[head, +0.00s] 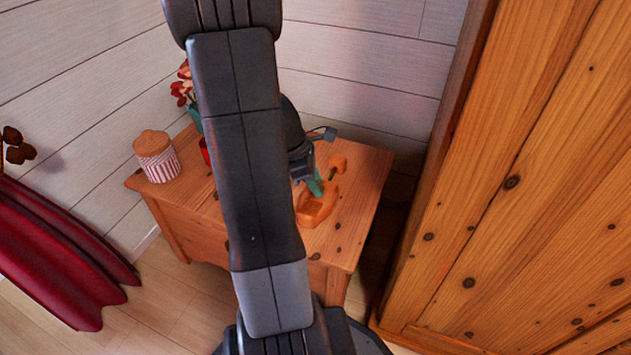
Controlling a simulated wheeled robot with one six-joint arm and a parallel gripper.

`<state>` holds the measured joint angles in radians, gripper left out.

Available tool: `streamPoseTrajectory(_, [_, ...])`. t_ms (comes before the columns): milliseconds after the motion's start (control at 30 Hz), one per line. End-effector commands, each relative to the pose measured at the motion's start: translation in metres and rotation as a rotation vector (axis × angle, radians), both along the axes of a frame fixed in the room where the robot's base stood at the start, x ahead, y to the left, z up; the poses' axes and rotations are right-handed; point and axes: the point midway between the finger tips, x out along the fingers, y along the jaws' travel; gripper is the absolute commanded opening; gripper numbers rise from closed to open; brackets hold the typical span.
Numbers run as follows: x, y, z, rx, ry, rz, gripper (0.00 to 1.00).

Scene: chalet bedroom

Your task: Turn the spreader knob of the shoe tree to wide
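The orange shoe tree (320,212) is on the right part of the small wooden table. A smaller orange piece (338,163) rises at its far end. I cannot make out which part is the spreader knob, nor its setting. My gripper (316,187) points down at the shoe tree, with greenish fingertips at or just above its middle. My arm and the gripper's dark body hide part of this area. I cannot tell whether the fingers touch the shoe tree or are closed on any part of it.
On the wooden table (352,225), a striped jar with a lid (157,160) stands at the left. Red flowers (182,88) in a green vase and a red object (204,150) are partly behind my arm. A tall wooden wardrobe (520,200) stands close on the right.

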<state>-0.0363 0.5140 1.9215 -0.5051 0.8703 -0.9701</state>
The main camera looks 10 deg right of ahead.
Motion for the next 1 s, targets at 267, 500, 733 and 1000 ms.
streamPoseTrajectory(267, [0.0002, 0.0000, 0.0011, 0.000, 0.001, -0.021, 0.07])
streamPoseTrajectory(500, [0.0006, -0.0007, 0.0031, -0.002, 0.004, -0.134, 0.07])
streamPoseTrajectory(733, [0.0020, -0.0012, 0.0045, -0.002, 0.004, -0.328, 0.07])
streamPoseTrajectory(1000, [0.0033, -0.0025, 0.0043, -0.003, 0.002, -0.587, 0.07])
